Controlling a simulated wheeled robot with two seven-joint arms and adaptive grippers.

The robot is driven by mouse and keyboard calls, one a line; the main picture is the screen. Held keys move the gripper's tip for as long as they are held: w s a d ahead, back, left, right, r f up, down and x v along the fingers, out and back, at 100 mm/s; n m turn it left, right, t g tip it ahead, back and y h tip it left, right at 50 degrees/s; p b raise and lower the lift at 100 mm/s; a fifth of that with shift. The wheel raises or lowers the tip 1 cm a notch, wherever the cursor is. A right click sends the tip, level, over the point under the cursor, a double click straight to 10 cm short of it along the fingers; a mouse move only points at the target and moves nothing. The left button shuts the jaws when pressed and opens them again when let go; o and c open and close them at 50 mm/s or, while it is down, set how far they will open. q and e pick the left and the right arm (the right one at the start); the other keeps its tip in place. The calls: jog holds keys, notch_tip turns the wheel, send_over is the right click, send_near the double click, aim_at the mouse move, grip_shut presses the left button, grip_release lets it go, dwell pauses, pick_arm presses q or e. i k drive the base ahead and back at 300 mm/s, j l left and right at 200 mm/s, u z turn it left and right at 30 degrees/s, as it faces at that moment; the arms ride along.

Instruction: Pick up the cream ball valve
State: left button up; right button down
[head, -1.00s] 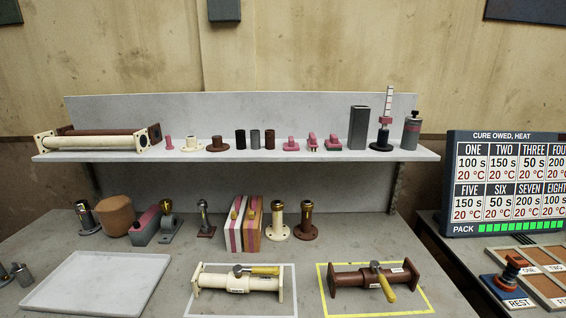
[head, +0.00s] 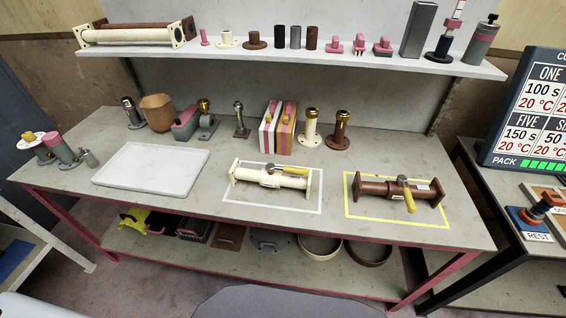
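The cream ball valve (head: 268,177) lies on the bench inside a white outlined rectangle (head: 255,202). It has square end flanges and a yellow lever handle (head: 290,170) on top, pointing right along the body. A brown valve (head: 385,190) lies to its right inside a yellow outline (head: 350,213); its yellow lever points toward the front. Neither of my grippers shows in the head view, and nothing touches the cream valve.
A pale tray (head: 150,168) lies left of the cream valve. Behind stand striped blocks (head: 278,128) and cream and brown flanged posts. A shelf (head: 290,58) runs above the back of the bench. A side table with a sign (head: 530,110) stands at right.

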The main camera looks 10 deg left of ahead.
aim_at(276, 179)
jog(key=i+j+u, duration=0.1)
jog(key=u, duration=0.25)
jog(key=i+u, duration=0.25)
jog(key=u, duration=0.15)
